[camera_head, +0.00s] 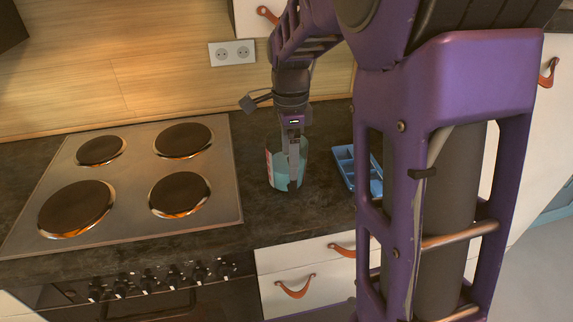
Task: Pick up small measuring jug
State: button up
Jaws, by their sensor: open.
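The small measuring jug (277,173) is a translucent, pale blue-green vessel with red markings on its left side. It stands upright on the dark countertop, right of the hob. My gripper (295,183) points down at the jug, and its fingers overlap the jug in the picture. The gripper is open. I cannot tell whether the fingers are inside the jug, around its wall or in front of it. Part of the jug is hidden behind the gripper.
A hob (130,175) with several plates, some glowing orange at the rim, lies left of the jug. A blue compartment tray (345,160) lies close to the right, partly hidden by my arm. A wooden backsplash (140,70) with a socket (232,54) rises behind.

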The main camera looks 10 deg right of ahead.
jog(key=f, duration=0.5)
jog(key=shift+w+d+f+b, duration=0.1)
jog(key=shift+d+f+b, duration=0.2)
jog(key=shift+f, duration=0.1)
jog(key=shift+r, duration=0.1)
grip_shut()
